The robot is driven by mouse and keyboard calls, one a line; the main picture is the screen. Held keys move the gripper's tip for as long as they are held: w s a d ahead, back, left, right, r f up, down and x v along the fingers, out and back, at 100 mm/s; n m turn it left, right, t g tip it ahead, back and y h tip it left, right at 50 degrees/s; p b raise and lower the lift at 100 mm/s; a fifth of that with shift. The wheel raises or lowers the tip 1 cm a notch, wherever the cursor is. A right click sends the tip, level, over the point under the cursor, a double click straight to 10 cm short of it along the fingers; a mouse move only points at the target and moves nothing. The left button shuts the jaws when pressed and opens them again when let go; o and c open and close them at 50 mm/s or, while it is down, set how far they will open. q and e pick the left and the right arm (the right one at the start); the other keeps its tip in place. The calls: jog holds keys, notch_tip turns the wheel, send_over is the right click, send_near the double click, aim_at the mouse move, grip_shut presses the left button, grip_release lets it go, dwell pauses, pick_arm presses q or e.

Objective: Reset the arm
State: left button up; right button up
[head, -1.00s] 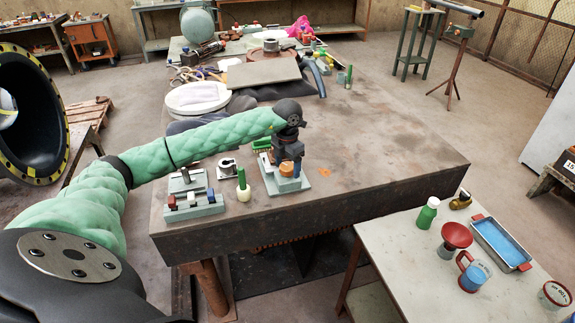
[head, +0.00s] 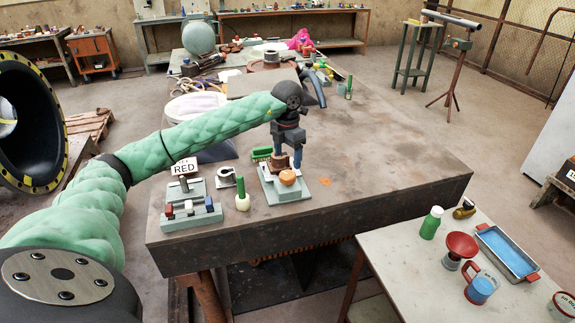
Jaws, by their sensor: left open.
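My left arm, in a green padded sleeve, reaches in from the left over the workbench (head: 390,170). My left gripper (head: 287,158) points down and is open. Its fingers are just above a small stand (head: 287,190) with a grey-green base, which carries an orange rounded piece (head: 288,177) and a brown block. I cannot tell whether the fingertips touch the brown block. My right gripper is out of view.
The bench's right half is clear.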

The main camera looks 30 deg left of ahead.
pick_arm(q)
jog(key=shift+r, duration=0.25)
dwell(0.3)
